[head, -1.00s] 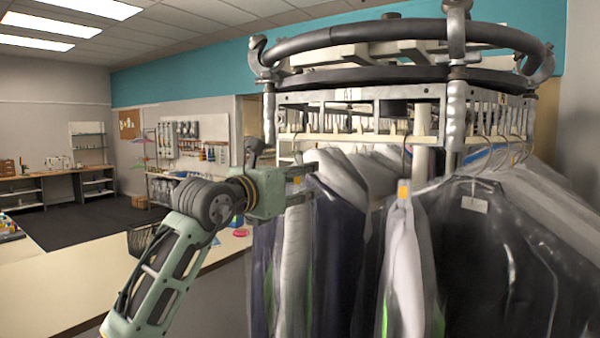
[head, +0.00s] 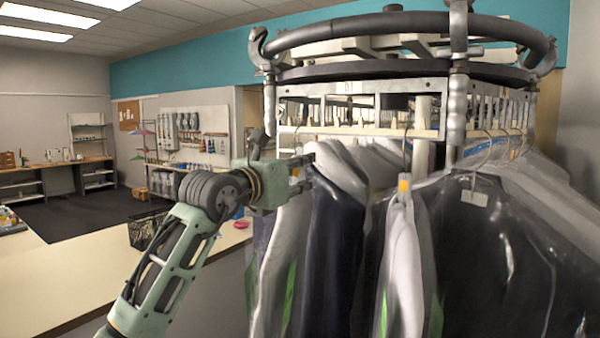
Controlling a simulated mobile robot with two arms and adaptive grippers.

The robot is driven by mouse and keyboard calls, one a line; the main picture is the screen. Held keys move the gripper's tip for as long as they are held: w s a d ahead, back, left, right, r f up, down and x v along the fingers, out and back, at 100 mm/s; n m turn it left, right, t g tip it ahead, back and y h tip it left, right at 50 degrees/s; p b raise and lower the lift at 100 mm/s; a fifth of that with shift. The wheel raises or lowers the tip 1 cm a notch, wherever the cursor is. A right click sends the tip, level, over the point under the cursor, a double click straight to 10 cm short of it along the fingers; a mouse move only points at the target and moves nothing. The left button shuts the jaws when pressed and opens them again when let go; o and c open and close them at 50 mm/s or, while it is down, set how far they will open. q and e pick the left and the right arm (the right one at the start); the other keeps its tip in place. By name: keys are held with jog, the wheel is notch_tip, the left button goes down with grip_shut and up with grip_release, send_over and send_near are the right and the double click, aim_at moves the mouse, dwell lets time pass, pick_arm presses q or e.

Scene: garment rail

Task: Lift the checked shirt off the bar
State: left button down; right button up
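Several garments, many in clear plastic covers, hang from the round rail. I cannot make out a checked pattern on any of them, so I cannot tell which is the checked shirt. My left gripper (head: 300,173) is at the left side of the hanging row, in front of the upper part of a pale garment (head: 284,235). Its two fingers look apart, pointing right, with nothing clearly between them. A dark garment (head: 335,240) hangs just right of the fingertips. My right gripper is not in view.
The white bar (head: 350,132) runs under the rail's dark ring (head: 400,27). A white covered garment (head: 405,265) and a black one (head: 490,255) hang close together at the right. A pale counter (head: 60,275) lies at the left, with open floor (head: 90,213) behind.

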pick_arm(q)
jog(key=shift+d+f, duration=0.15)
jog(key=shift+f, duration=0.1)
jog(key=shift+r, duration=0.15)
jog(key=shift+w+r+p, duration=0.1)
jog(key=shift+r+p, duration=0.3)
jog(key=shift+r, duration=0.3)
jog(key=shift+r+p, duration=0.5)
jog(key=shift+r, duration=0.55)
jog(key=shift+s+a+f+b, duration=0.15)
jog(key=shift+s+a+b, duration=0.35)
jog(key=shift+b, duration=0.25)
jog(key=shift+b+v, duration=1.55)
jog(key=shift+v, duration=0.2)
jog(key=shift+b+v, duration=0.75)
jog(key=shift+v, duration=0.4)
